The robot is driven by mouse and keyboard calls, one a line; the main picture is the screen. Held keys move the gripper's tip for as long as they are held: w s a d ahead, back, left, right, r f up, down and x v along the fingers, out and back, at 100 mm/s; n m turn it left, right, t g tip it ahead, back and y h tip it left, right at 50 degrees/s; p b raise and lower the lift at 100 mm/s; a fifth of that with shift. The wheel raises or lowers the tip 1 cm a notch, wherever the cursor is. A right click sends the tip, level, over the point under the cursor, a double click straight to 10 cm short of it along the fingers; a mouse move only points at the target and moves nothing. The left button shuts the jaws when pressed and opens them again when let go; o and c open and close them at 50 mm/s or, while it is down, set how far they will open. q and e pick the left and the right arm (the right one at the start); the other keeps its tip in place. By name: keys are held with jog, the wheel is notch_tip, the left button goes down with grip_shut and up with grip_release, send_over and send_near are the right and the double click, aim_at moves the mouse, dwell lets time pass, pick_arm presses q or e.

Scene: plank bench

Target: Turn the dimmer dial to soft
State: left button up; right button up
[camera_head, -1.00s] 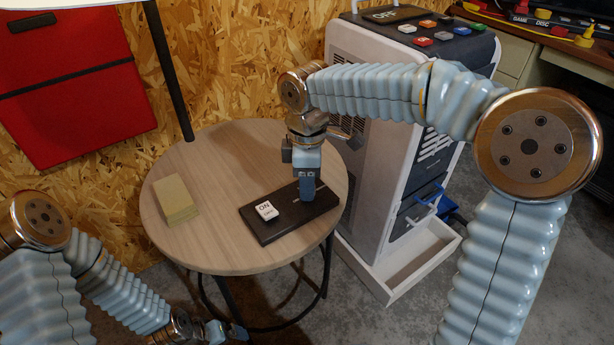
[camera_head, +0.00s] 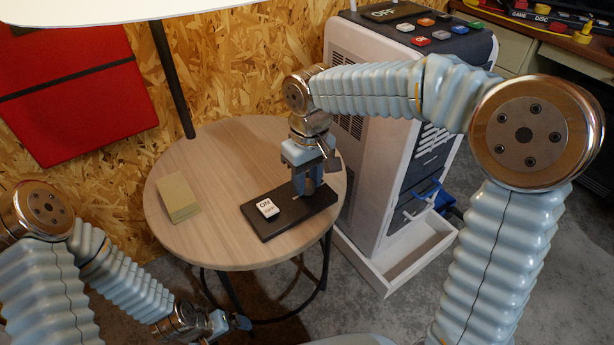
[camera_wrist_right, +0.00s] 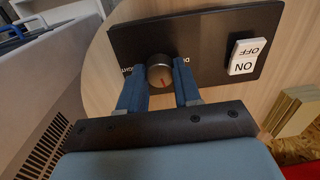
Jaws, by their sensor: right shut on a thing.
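The dimmer dial (camera_wrist_right: 160,73) is a dark round knob with a silvery rim and a red pointer mark, on a black panel (camera_wrist_right: 205,62). The panel also shows in the head view (camera_head: 272,225), lying on the round table. My right gripper (camera_wrist_right: 160,84) points down at the panel, its blue fingers on either side of the dial and shut on it. In the head view the right gripper (camera_head: 307,192) hides the dial. Letters beside the dial are partly covered; I cannot read "soft". My left gripper (camera_head: 240,323) hangs low, away from the panel; its opening is unclear.
A white ON/OFF rocker switch (camera_head: 267,208) sits on the same panel. A yellowish-green block (camera_head: 177,198) lies on the round wooden table (camera_head: 215,160). A black pole (camera_head: 172,75) rises behind the table. A white and dark machine (camera_head: 385,150) stands close on the right.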

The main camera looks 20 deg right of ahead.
aim_at(310, 181)
jog(key=shift+m, duration=1.2)
jog(key=o, duration=1.1)
jog(key=shift+c, duration=0.2)
notch_tip(310, 181, up, 14)
jog(key=p, duration=0.2)
jog(key=shift+d, duration=0.25)
jog(key=shift+f, duration=0.1)
